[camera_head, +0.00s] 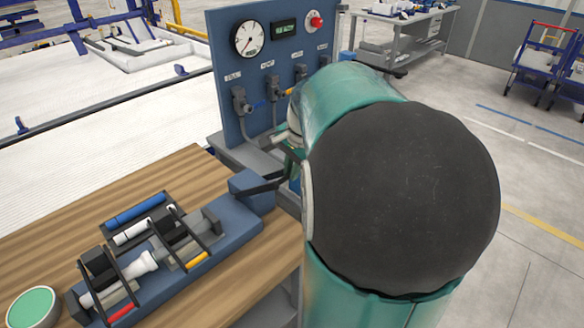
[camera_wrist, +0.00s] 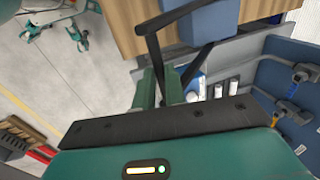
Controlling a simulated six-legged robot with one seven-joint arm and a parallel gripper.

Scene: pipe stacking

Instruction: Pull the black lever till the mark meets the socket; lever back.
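The black lever (camera_head: 262,188) stands at the right end of the blue pipe fixture (camera_head: 232,222) on the bench. In the wrist view the black lever (camera_wrist: 153,58) runs down between the two green fingers of my gripper (camera_wrist: 161,90), which sit close on both sides of it. In the head view my gripper (camera_head: 291,158) is partly hidden by my own arm. A pale pipe with a flared white socket (camera_head: 143,264) lies in the fixture under dark clamps, facing a grey pipe (camera_head: 182,248). I cannot make out the mark or the gap at the socket.
A green-topped round tin (camera_head: 33,306) stands on the wooden bench (camera_head: 60,245) at the left. A tray with blue and white tubes (camera_head: 134,212) lies behind the fixture. A blue gauge panel (camera_head: 240,85) with valves rises close behind my gripper.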

